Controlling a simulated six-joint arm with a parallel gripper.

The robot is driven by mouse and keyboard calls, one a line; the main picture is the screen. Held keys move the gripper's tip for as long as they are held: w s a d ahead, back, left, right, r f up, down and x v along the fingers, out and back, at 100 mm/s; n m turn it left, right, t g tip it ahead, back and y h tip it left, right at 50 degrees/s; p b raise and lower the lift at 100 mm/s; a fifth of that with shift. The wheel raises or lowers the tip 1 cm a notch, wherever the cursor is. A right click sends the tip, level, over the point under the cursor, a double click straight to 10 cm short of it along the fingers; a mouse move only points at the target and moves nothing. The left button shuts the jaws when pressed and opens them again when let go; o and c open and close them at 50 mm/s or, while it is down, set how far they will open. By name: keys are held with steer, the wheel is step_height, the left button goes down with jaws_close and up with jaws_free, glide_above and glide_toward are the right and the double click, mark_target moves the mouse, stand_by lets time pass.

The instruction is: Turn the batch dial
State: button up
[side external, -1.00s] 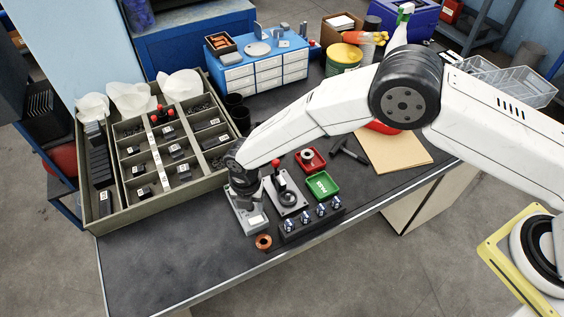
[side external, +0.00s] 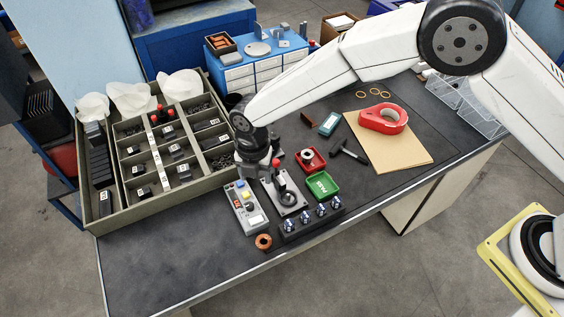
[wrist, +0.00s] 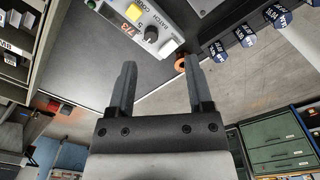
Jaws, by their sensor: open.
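The batch dial (wrist: 151,34) is a dark round knob beside the "BATCH" lettering on a grey control box (wrist: 172,20) in the wrist view. A red-lit display (wrist: 131,29) and a yellow button (wrist: 133,10) are on the same face. The control box also shows in the side external view (side external: 235,208), on the front of the bench, but I cannot make out the dial clearly there. My gripper (wrist: 160,62) is open and empty. In the wrist view its fingertips are apart from the dial, which lies just beyond the gap between them.
An orange ring (side external: 263,241) lies in front. A compartment tray (side external: 100,221) is at left. The bench's front left is clear.

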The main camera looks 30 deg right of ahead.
steer(key=s+d+r+m, duration=0.1)
steer(key=d+r+m, duration=0.2)
steer(key=d+m, duration=0.2)
steer(key=s+d+r+m+t, duration=0.1)
steer(key=s+d+r+m, duration=0.1)
steer(key=d+m, duration=0.4)
steer(key=s+d+r+m, duration=0.1)
steer(key=d+r+m, duration=0.3)
steer(key=d, duration=0.5)
steer(key=shift+s+d+r+m, duration=0.25)
steer(key=shift+d+r+m, duration=0.15)
steer(key=shift+m, duration=0.4)
steer(key=s+d+r+m+t, duration=0.1)
steer(key=s+d+r+m, duration=0.1)
steer(key=s+d+m, duration=0.8)
steer(key=shift+s+d+m, duration=0.2)
steer(key=shift+s+m, duration=0.65)
steer(key=shift+m, duration=0.15)
steer(key=shift+r, duration=0.1)
